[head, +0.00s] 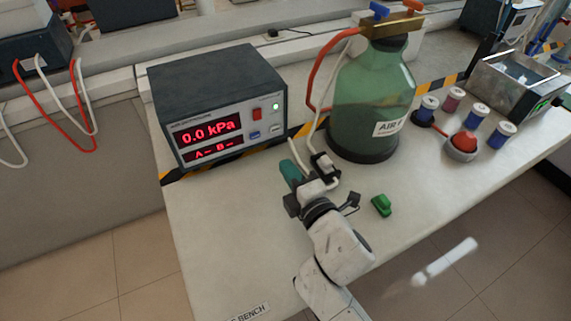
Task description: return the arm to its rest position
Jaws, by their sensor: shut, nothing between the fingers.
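My white arm (342,250) reaches in from the bottom of the head view over the front of the bench (240,245). My gripper (303,190) is at its far end, low over the bench, between the pressure meter and the green bottle. It is shut and empty. A teal piece (290,174) and a dark and white fitting with a pale tube (324,166) lie close beyond it. I cannot tell whether it touches them. The fingertips are hard to make out.
The pressure meter (214,127) reads 0.0 kPa. A large green bottle (370,105) with hoses stands behind the gripper. A small green part (381,205) lies right of the arm. Several capped jars, a red bulb (464,143) and a metal bath (515,85) are at right. The front-left bench is clear.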

